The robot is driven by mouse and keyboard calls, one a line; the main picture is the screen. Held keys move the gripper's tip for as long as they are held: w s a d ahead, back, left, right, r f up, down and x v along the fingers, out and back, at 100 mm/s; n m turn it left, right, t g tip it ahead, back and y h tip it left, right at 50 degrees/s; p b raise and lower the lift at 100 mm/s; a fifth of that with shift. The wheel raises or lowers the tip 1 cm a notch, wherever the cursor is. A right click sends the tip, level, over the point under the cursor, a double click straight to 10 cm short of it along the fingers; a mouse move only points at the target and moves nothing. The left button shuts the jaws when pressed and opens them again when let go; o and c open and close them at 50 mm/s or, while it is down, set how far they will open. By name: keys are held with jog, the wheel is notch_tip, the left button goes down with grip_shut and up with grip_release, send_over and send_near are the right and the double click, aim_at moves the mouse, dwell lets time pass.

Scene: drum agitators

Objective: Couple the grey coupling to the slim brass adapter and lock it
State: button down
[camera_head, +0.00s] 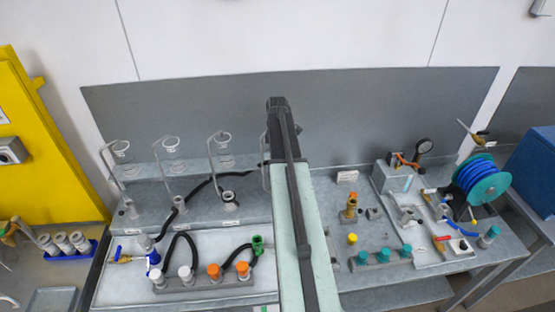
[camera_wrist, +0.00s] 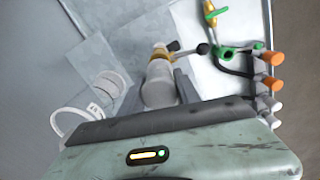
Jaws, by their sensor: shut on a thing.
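My gripper (camera_wrist: 156,92) is shut on a pale grey cylindrical piece (camera_wrist: 158,88), which looks like the grey coupling. A brass-coloured band (camera_wrist: 160,54) shows at its far end, with dark rounded lever ends beside it. I cannot tell whether this band belongs to the coupling or is the slim brass adapter, or whether the levers are closed. In the head view my arm hides the gripper and the held piece. A brass upright fitting (camera_head: 350,208) stands on the right part of the bench; I cannot tell if it is the adapter.
A row of orange and white caps (camera_head: 213,271) and a green coupling (camera_head: 257,245) on a black hose lie left of my arm. Glass funnels (camera_head: 172,146) on stands rise behind. Teal caps (camera_head: 383,255), a gauge (camera_head: 424,146) and a blue hose reel (camera_head: 478,180) stand right.

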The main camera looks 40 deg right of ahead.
jog(key=shift+f, duration=0.3)
jog(key=shift+f+b, duration=0.2)
jog(key=shift+b, duration=0.25)
jog(key=shift+f+b, duration=1.05)
jog(key=shift+f, duration=0.05)
jog(key=shift+f+b, duration=0.35)
jog(key=c, duration=0.8)
grip_release()
jog(key=shift+c, duration=0.4)
